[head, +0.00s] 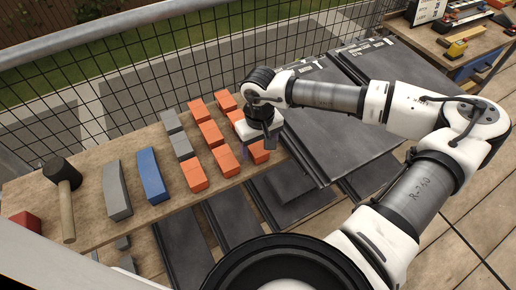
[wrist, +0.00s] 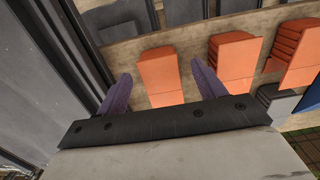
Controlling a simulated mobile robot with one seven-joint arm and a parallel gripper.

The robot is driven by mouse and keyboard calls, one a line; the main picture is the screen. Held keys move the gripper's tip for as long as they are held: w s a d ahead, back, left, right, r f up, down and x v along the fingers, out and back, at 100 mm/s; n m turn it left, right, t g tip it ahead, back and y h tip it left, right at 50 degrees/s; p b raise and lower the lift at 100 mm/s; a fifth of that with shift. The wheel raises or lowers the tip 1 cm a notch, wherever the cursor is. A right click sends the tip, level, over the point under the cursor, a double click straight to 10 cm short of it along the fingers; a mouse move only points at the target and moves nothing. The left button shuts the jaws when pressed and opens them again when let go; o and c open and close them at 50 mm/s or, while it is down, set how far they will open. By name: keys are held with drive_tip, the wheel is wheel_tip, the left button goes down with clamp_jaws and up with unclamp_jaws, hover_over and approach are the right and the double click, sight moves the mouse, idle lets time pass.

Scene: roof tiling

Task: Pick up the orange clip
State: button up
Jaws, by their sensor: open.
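Several orange clips stand in rows on a wooden plank. One orange clip (head: 259,153) is at the right end of the front row, partly under my gripper (head: 254,146). In the wrist view, this orange clip (wrist: 160,75) lies between the two purple fingers of my gripper (wrist: 161,85). The gripper is open, and I cannot tell if the fingers touch the clip. Another orange clip (wrist: 232,58) stands beside it, outside the fingers, with more clips (head: 226,161) further left in the head view.
Grey blocks (head: 116,190), a blue block (head: 151,176) and a mallet (head: 63,185) lie on the plank (head: 90,225) to the left. Dark roof tiles (head: 335,125) lie close on the right. A mesh railing (head: 140,85) runs behind.

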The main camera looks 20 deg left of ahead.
sight(260, 150)
drive_tip(key=shift+f, duration=1.35)
drive_tip(key=c, duration=1.3)
drive_tip(key=shift+r, duration=0.1)
wheel_tip(260, 150, up, 20)
drive_tip(key=shift+f+b, duration=0.1)
drive_tip(key=shift+b, duration=1.05)
drive_tip(key=o, duration=0.6)
drive_tip(key=c, duration=0.8)
